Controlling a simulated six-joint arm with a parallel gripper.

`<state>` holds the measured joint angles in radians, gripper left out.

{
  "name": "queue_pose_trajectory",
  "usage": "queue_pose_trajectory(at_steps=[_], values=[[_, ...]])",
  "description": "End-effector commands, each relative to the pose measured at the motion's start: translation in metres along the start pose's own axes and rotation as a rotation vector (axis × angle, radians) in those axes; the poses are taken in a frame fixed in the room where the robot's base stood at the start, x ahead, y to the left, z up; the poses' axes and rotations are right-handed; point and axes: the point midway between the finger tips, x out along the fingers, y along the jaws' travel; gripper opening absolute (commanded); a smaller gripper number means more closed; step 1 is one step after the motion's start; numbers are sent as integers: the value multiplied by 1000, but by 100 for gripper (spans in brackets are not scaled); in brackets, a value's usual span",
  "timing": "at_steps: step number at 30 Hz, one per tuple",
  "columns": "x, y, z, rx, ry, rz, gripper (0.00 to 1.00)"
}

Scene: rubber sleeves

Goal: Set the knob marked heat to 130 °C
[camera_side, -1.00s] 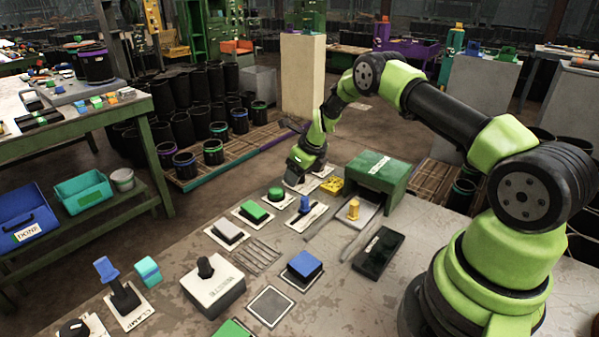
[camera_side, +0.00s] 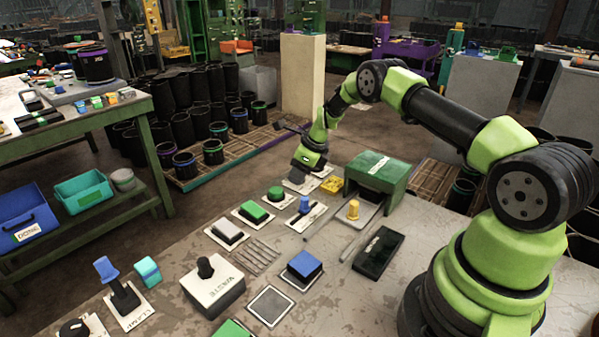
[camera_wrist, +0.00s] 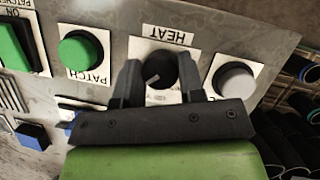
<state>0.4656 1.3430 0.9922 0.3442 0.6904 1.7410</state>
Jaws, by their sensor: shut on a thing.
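The heat knob (camera_wrist: 160,72) is a black dial with a pale pointer line, on a white plate marked HEAT (camera_wrist: 167,35), in the wrist view. My gripper (camera_wrist: 160,80) has its two dark fingers on either side of the knob and is shut on it. The pointer slants in the picture; the scale around the knob is mostly hidden by my gripper, so I cannot read the setting. In the side view my gripper (camera_side: 302,172) is at the far edge of the bench and hides the knob.
A green button marked PATCH (camera_wrist: 78,52) is left of the knob in the wrist view and a grey button (camera_wrist: 234,80) is right. In the side view, a green-roofed box (camera_side: 380,172), a yellow peg (camera_side: 353,208) and a blue lever (camera_side: 304,205) stand nearby.

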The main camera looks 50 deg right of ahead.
Motion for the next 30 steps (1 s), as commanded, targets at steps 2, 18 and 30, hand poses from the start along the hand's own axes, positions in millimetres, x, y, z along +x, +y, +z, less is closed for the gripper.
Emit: queue_pose_trajectory(at_steps=[2, 18, 30], values=[[0, -1, 0, -60, -1, 26, 13], [0, -2, 0, -407, 0, 167, 13], [0, -1, 0, -476, 1, 197, 13]])
